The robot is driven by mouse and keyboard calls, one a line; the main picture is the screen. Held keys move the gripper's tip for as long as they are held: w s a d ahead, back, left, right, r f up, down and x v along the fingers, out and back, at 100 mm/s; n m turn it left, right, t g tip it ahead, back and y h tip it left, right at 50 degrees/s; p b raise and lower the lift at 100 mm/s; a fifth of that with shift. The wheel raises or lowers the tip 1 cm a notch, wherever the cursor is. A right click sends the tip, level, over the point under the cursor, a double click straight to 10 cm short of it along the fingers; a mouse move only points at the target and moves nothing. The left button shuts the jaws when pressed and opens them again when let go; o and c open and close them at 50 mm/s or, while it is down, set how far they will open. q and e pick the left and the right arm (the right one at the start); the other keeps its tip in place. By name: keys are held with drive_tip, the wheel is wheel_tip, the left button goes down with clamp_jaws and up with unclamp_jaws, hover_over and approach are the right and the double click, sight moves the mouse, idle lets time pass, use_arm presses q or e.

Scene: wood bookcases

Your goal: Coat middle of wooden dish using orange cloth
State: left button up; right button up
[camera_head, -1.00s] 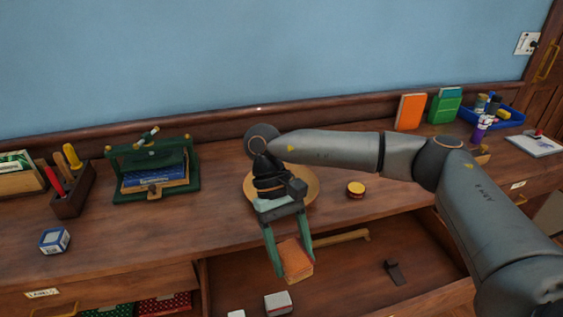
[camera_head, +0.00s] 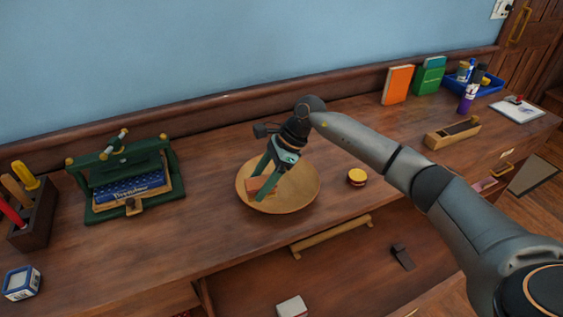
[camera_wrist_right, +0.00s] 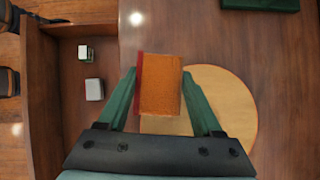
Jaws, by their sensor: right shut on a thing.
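The wooden dish (camera_head: 300,194) is a round, shallow, light-wood bowl on the desk top, and it also shows in the right wrist view (camera_wrist_right: 230,105). My right gripper (camera_head: 262,190) is shut on the orange cloth (camera_head: 256,186), which looks like a folded block with a dark red edge in the right wrist view (camera_wrist_right: 160,85). The gripper reaches down over the left part of the dish. The cloth is above or at the dish's left inner side; I cannot tell if it touches. My left gripper is out of view.
A small round yellow-lidded tin (camera_head: 356,177) stands right of the dish. A green book press (camera_head: 130,178) and tool holder (camera_head: 34,215) stand at left. An open drawer (camera_head: 345,262) lies below the front edge. Books (camera_head: 398,85) and a blue tray (camera_head: 490,88) stand at the back right.

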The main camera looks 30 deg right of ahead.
drive_tip(key=w+d+f+m+t+h, duration=0.2)
drive_tip(key=w+d+m+t+h, duration=0.3)
drive_tip(key=d+m, duration=0.5)
drive_tip(key=y+b, duration=0.1)
drive_tip(key=b, duration=0.3)
hover_over(281, 191)
drive_tip(key=shift+m, duration=0.4)
drive_tip(key=shift+d+f, duration=0.1)
drive_tip(key=shift+f, duration=3.1)
drive_tip(key=shift+f+b, duration=0.7)
drive_tip(key=shift+b, duration=0.05)
